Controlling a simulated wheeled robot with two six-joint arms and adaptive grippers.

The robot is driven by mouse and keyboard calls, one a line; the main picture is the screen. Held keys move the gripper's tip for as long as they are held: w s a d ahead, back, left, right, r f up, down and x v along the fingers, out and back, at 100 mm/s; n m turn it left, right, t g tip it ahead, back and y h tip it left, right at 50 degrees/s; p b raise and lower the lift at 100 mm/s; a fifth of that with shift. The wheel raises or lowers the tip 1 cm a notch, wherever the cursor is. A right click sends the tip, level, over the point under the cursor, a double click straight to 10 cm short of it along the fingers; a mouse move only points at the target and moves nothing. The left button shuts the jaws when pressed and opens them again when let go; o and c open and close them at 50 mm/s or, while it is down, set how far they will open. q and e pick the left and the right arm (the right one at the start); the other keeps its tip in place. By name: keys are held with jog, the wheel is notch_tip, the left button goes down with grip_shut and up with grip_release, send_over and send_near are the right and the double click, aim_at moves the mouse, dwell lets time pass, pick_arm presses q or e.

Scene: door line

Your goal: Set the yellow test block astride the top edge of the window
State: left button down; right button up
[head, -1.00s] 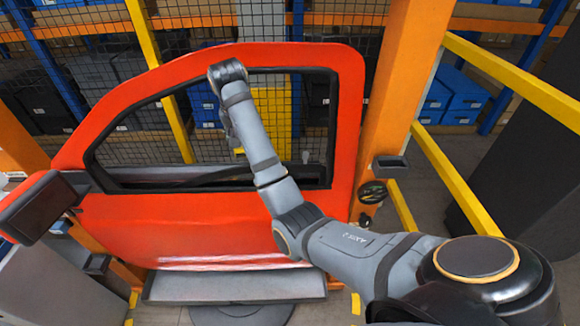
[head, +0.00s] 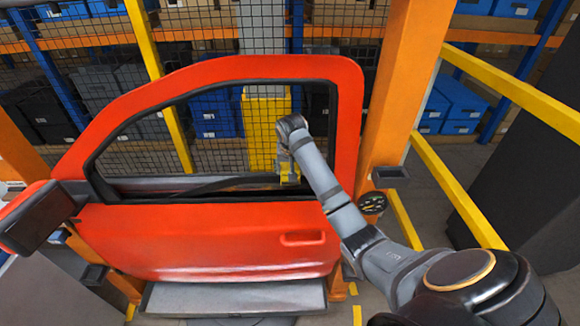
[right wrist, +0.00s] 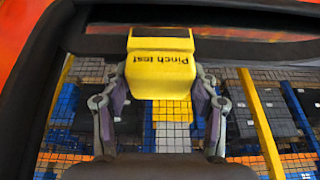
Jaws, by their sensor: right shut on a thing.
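The yellow test block (right wrist: 160,68), marked "Pinch test", is between the fingers of my right gripper (right wrist: 160,100) in the right wrist view. In the head view the block (head: 290,174) is small and partly covered by the gripper, low in the window opening near its right side. My right gripper (head: 285,160) is shut on it. The red door (head: 200,235) stands upright with its black-framed window opening. A dark curved strip (head: 225,184) runs along the bottom of the opening; whether it is the glass edge, and whether the block touches it, I cannot tell. My left gripper is out of view.
A wing mirror (head: 35,215) juts out at the door's left. An orange post (head: 400,100) and yellow rails (head: 455,185) stand to the right. Behind the door are a mesh fence and shelves with blue boxes (head: 465,100).

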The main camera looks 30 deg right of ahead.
jog(key=shift+d+f, duration=0.1)
jog(key=shift+f, duration=0.15)
jog(key=shift+f, duration=0.15)
jog(key=shift+s+a+f, duration=0.2)
jog(key=shift+s+f, duration=0.1)
jog(key=shift+f, duration=0.15)
jog(key=o, duration=1)
jog(key=shift+s+f, duration=0.1)
jog(key=shift+o, duration=2)
jog(key=shift+w+f, duration=0.15)
jog(key=shift+w, duration=0.15)
jog(key=shift+d, duration=0.1)
jog(key=shift+r, duration=0.35)
